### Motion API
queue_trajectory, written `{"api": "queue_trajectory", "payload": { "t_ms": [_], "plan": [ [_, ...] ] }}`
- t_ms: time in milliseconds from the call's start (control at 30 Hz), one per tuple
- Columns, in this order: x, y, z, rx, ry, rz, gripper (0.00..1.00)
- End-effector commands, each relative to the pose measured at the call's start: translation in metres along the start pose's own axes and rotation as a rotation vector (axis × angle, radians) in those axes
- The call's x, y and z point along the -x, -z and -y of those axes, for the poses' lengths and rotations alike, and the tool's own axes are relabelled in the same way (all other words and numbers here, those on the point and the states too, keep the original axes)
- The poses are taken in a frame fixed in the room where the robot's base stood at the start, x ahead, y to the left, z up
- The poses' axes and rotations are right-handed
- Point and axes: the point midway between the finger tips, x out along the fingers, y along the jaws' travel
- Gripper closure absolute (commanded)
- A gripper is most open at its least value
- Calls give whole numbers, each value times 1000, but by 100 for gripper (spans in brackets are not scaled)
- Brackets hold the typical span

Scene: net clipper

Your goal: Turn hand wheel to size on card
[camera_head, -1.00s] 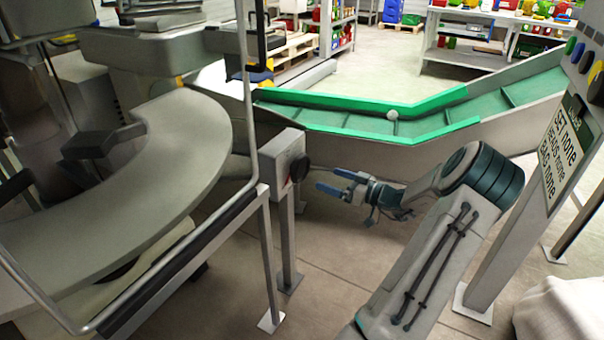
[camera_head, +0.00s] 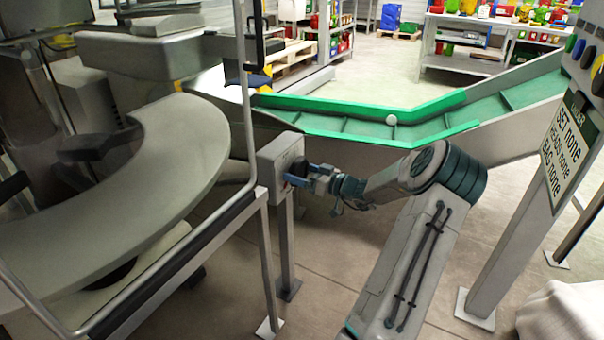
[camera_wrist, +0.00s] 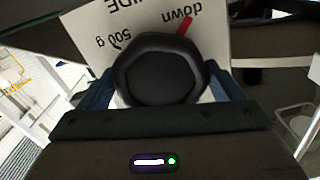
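The hand wheel is a black rounded knob (camera_wrist: 160,72) in the middle of the wrist view, on a pale plate (camera_wrist: 95,35) with upside-down lettering that includes "500 g" and "down". A red mark (camera_wrist: 186,26) shows beside the wheel. In the head view the plate belongs to a grey box (camera_head: 277,160) on a post; my gripper (camera_head: 302,178) is at its right face and partly hides the wheel. My blue fingers stand apart on either side of the wheel; firm contact is not visible. The card (camera_head: 567,150) on the right post reads "SET none", with two more "none" lines.
A curved grey table (camera_head: 150,190) with a metal frame stands left of the box. A green conveyor (camera_head: 350,125) with one pale round item (camera_head: 391,119) runs behind my arm. Shelves with coloured goods stand at the back. The floor below my gripper is clear.

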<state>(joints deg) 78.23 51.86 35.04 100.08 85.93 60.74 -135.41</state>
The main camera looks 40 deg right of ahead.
Motion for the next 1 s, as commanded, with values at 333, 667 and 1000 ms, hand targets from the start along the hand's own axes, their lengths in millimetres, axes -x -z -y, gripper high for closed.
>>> {"api": "queue_trajectory", "payload": {
  "t_ms": [333,667,1000],
  "plan": [
    [0,0,0,-12,0,0,40],
    [0,1,0,-160,0,0,39],
    [1,2,0,-470,-1,-1,39]
  ]
}}
